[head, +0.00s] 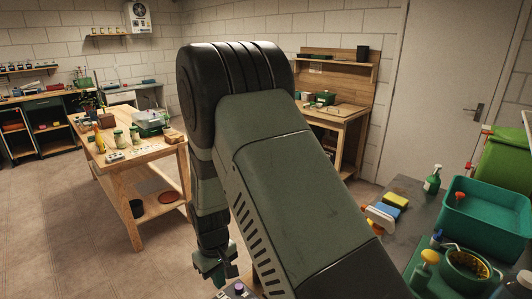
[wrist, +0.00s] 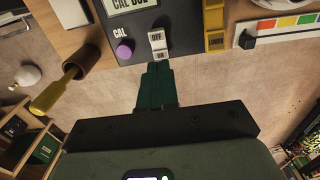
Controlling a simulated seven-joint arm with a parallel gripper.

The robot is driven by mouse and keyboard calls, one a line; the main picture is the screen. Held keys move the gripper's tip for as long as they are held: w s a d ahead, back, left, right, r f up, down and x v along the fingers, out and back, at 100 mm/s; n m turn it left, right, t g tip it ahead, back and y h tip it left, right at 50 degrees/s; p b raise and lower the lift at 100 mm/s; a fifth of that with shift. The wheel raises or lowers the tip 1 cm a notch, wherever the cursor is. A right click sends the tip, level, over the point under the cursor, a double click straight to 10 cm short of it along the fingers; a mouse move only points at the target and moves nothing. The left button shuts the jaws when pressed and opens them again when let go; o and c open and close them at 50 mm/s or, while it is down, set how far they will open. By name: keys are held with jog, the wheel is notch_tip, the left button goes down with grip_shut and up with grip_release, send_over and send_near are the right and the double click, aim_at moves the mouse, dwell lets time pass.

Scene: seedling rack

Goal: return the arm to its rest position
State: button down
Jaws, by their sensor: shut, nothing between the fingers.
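My gripper (wrist: 157,68) shows in the wrist view with its green fingers shut together and nothing between them. The fingertips point at a dark panel (wrist: 130,52) and lie just below its white OFF/ON switch (wrist: 158,45) in the picture. I cannot tell how far apart they are in depth. A purple CAL knob (wrist: 124,49) sits left of the switch. In the head view my arm reaches forward and bends down, with the gripper (head: 212,277) low in the picture. The purple knob (head: 239,288) shows close to its right.
In the wrist view a yellow-handled tool (wrist: 55,92) is at the left and a colour strip (wrist: 290,22) at upper right. In the head view a grey bench (head: 405,190) with a teal bin (head: 485,221) and spray bottle (head: 432,180) stands right. A wooden table (head: 130,157) stands left; floor between is clear.

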jog(key=shift+r, duration=1.3)
jog(key=shift+f, duration=2.75)
jog(key=shift+f, duration=0.1)
jog(key=shift+f, duration=0.3)
jog(key=s+d+r+t+y, duration=0.1)
jog(key=s+d+r, duration=0.1)
jog(key=r, duration=1.3)
jog(key=s+d+r, duration=0.3)
jog(key=r, duration=1.2)
send_over(221, 295)
jog(key=s+d, duration=0.4)
notch_tip(221, 295, down, 9)
notch_tip(221, 295, up, 6)
jog(key=shift+s+d, duration=0.25)
